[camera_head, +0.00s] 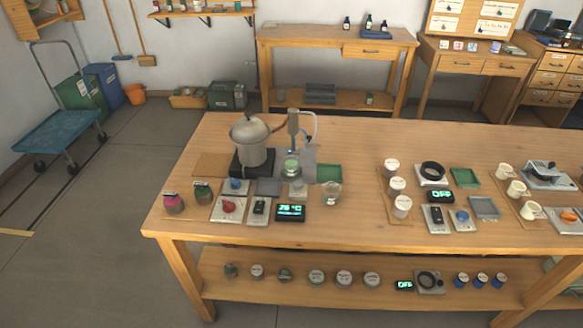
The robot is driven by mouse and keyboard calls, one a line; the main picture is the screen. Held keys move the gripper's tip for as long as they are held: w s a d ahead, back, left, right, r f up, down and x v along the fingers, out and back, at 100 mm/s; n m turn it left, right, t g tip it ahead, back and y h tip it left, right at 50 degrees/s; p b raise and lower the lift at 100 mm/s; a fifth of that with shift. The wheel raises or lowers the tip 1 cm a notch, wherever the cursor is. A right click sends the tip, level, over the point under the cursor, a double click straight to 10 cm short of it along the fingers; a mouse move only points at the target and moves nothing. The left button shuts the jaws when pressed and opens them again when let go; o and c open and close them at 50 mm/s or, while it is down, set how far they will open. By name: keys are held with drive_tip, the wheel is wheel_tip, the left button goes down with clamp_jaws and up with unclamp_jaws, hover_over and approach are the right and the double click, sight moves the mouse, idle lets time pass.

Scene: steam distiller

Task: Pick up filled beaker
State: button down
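A small glass beaker (291,167) with a greenish tint stands below the condenser column (293,125) of the steam distiller. The green looks like contents, but the picture is too small to be sure. A second clear glass beaker (331,194) stands to the right, near a green tray; whether it holds liquid I cannot tell. The distiller's metal pot (249,141) sits on a black heater (245,164) left of the column, with a tube arching at the column's right. A display (290,212) in front reads about 75 °C. My gripper is not in view.
Left on the wooden table (340,130) are two small jars (174,203) and a red-knob panel (229,208). Right are white-lidded jars (397,187), an OFF display (440,195) and white cups (516,188). The back right of the tabletop is mostly clear.

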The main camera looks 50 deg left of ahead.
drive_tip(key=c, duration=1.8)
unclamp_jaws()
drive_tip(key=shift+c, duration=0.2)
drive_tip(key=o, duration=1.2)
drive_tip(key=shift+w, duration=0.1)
